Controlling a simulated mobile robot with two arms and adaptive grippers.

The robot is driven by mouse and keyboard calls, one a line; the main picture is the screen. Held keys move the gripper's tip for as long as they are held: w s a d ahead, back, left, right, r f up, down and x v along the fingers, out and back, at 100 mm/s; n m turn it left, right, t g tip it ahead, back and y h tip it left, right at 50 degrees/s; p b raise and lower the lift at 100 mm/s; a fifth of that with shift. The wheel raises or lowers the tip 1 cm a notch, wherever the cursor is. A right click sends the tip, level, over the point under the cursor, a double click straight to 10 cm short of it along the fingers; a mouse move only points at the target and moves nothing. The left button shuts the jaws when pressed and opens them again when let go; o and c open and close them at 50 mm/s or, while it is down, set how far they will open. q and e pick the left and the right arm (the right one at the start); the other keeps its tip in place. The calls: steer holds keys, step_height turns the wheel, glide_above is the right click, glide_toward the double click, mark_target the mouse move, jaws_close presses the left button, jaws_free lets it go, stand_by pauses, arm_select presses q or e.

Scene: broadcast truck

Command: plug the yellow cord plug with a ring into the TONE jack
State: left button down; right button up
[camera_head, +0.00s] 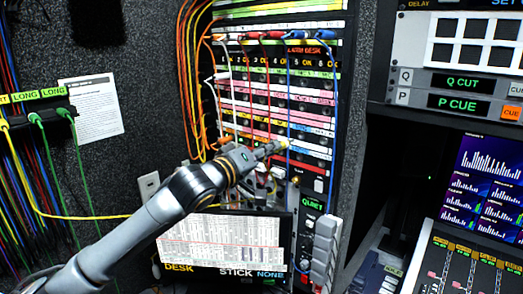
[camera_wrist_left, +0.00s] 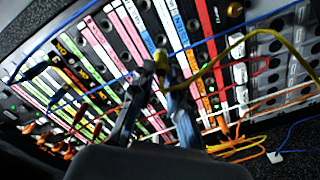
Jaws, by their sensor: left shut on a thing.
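My left gripper (camera_head: 277,149) reaches in from the lower left, its fingertips close in front of the patch panel (camera_head: 300,128). In the left wrist view the gripper (camera_wrist_left: 165,85) is shut on the yellow cord plug (camera_wrist_left: 160,62), held upright between the fingertips. The yellow cord (camera_wrist_left: 222,57) runs from it to the right. In the head view the yellow cord (camera_head: 70,217) runs from a jack at the far left, then passes behind my arm. I cannot read a TONE label, and cannot tell whether the plug tip touches a jack. My right gripper is not in view.
Red, white and blue cords (camera_head: 288,95) hang across the panel front near the gripper. Orange cords (camera_head: 190,80) bunch along its left side.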

mark_target(287, 141)
arm_select(q)
steer(key=shift+p+x, duration=0.35)
steer(key=shift+x, duration=0.7)
steer(key=shift+w+d, duration=0.1)
steer(key=shift+w, duration=0.15)
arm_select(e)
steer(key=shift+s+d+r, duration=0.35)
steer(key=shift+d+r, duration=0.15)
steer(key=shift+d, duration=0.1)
arm_select(q)
steer(key=shift+p, duration=0.4)
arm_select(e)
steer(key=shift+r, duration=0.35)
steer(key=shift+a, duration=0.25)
arm_select(q)
steer(key=shift+r+p, duration=0.1)
steer(key=shift+p, duration=0.45)
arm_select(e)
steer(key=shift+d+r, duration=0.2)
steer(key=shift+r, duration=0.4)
arm_select(q)
steer(key=shift+p+x, duration=0.75)
steer(key=shift+x, duration=1.3)
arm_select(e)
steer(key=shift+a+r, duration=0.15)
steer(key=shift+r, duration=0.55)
